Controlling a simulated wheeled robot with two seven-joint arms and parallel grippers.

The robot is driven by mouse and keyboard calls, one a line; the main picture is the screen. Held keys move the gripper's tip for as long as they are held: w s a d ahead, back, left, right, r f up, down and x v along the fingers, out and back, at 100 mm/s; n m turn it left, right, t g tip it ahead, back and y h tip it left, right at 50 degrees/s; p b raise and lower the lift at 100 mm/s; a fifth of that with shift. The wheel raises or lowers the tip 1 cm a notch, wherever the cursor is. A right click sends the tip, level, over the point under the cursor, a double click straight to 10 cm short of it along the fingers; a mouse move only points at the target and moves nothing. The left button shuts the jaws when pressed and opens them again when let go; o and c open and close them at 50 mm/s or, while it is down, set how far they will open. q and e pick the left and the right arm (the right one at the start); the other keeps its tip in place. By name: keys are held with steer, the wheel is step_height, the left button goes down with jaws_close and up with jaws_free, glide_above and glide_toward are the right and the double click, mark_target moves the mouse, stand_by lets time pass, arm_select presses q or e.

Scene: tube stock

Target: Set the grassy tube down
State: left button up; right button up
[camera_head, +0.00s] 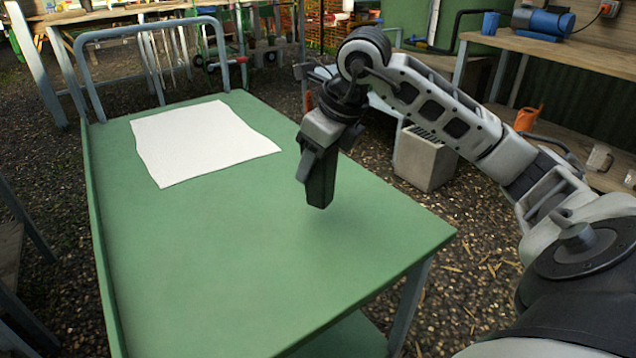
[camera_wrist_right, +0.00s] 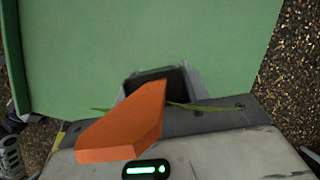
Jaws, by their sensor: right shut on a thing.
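My right gripper (camera_head: 318,192) hangs pointing down above the green table (camera_head: 215,265), near its right edge. In the right wrist view the gripper (camera_wrist_right: 157,85) is over the green top. A thin grass-green sliver (camera_wrist_right: 195,107) sticks out on both sides of an orange wedge there. It seems to be the grassy tube, held in the shut jaws, but most of it is hidden. In the head view the tube cannot be made out. My left gripper is not in view.
A white sheet (camera_head: 200,140) lies on the far part of the table; the near part is clear. A metal rail (camera_head: 150,30) rises at the far end. A concrete block (camera_head: 425,160) stands on the gravel to the right, by a wooden workbench (camera_head: 550,50).

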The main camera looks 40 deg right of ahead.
mark_target(318, 176)
steer(key=f, duration=0.2)
steer(key=f+b, duration=0.1)
steer(key=shift+d+f, duration=0.2)
steer(key=shift+d, duration=0.1)
steer(key=shift+f, duration=0.3)
steer(key=o, duration=1.1)
steer(key=shift+c, duration=0.2)
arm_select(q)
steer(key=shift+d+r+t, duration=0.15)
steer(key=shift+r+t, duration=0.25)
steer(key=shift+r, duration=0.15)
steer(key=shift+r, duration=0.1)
